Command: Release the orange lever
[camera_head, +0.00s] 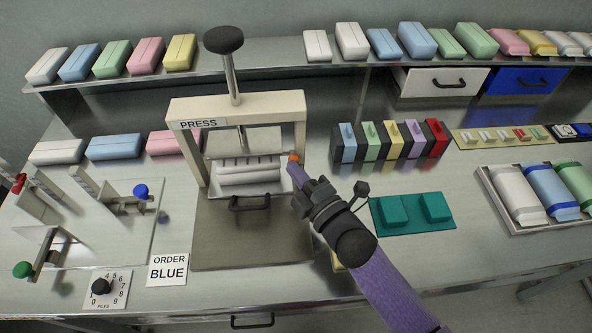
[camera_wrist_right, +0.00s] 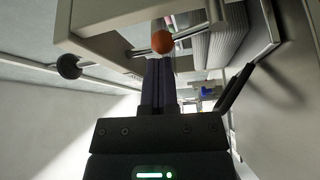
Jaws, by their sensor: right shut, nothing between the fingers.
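The orange lever's ball knob (camera_head: 293,158) sits at the right side of the beige press (camera_head: 303,120). In the right wrist view the orange knob (camera_wrist_right: 162,41) is at the end of a short metal rod beside the press frame (camera_wrist_right: 110,20). My right gripper (camera_head: 297,166) is shut and empty, its fingertips right at the knob. In the wrist view the shut fingers (camera_wrist_right: 158,64) end just below the knob. I cannot tell whether they touch it. My left gripper is not in view.
The press has a tall black-knobbed handle (camera_head: 224,40) and a tray with a black handle (camera_head: 249,203). A sign reading ORDER BLUE (camera_head: 168,270) lies at its left. Coloured blocks (camera_head: 390,140) and a teal pad (camera_head: 412,229) are to the right. A fixture with small levers (camera_head: 95,245) stands left.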

